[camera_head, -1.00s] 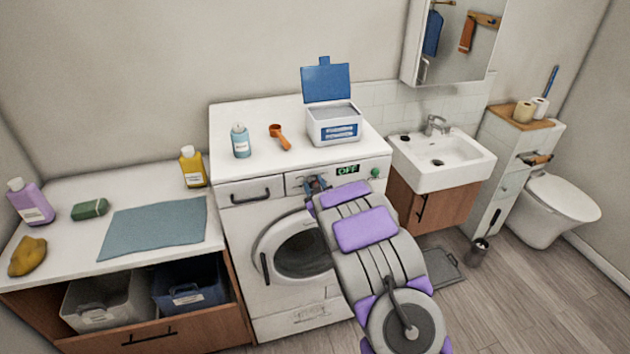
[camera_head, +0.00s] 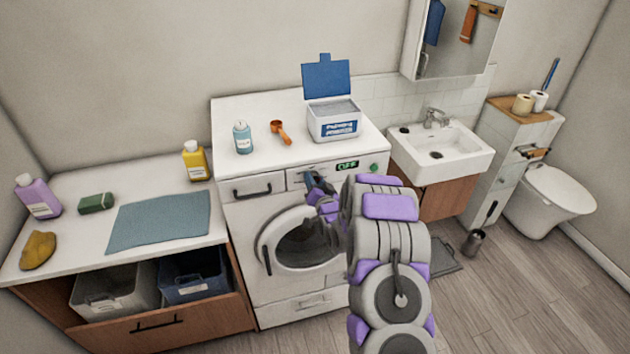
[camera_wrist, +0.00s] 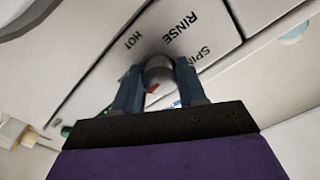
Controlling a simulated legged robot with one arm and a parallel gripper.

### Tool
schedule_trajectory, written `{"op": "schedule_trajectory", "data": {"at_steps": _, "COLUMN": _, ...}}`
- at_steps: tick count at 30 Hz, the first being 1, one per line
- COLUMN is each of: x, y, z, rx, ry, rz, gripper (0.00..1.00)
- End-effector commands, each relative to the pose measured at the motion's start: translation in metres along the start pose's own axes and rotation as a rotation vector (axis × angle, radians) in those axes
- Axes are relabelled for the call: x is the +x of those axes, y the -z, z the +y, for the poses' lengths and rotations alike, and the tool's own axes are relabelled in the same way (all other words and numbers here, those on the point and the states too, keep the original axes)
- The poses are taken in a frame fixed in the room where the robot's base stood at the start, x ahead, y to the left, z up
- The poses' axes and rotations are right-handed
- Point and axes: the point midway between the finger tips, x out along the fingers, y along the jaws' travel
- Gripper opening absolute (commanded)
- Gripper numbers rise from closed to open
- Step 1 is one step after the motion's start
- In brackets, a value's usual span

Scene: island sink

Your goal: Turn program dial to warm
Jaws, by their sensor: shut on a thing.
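The washing machine (camera_head: 262,213) stands in the middle of the head view, its display (camera_head: 348,165) reading OFF. In the wrist view the program dial (camera_wrist: 159,72) is a dark grey round knob with a red mark near its lower edge. Labels HOT, RINSE and SPIN show around it; no WARM label is visible. My gripper (camera_wrist: 159,85) has its two blue fingers on either side of the dial, shut on it. In the head view my gripper (camera_head: 314,181) is at the machine's front panel and hides the dial.
The sink (camera_head: 440,160) is to the right. A green button (camera_head: 374,167) sits right of the display.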

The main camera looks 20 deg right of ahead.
Motion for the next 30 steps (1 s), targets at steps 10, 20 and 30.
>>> {"op": "schedule_trajectory", "data": {"at_steps": 10, "x": -0.0008, "y": -0.0038, "z": 0.0019, "rx": 0.307, "ry": -0.004, "rz": -0.004, "gripper": 0.1}}
{"op": "schedule_trajectory", "data": {"at_steps": 20, "x": -0.0009, "y": -0.0032, "z": 0.0025, "rx": 0.498, "ry": -0.007, "rz": -0.004, "gripper": 0.1}}
{"op": "schedule_trajectory", "data": {"at_steps": 30, "x": -0.0008, "y": -0.0035, "z": 0.002, "rx": 0.565, "ry": -0.007, "rz": -0.006, "gripper": 0.1}}
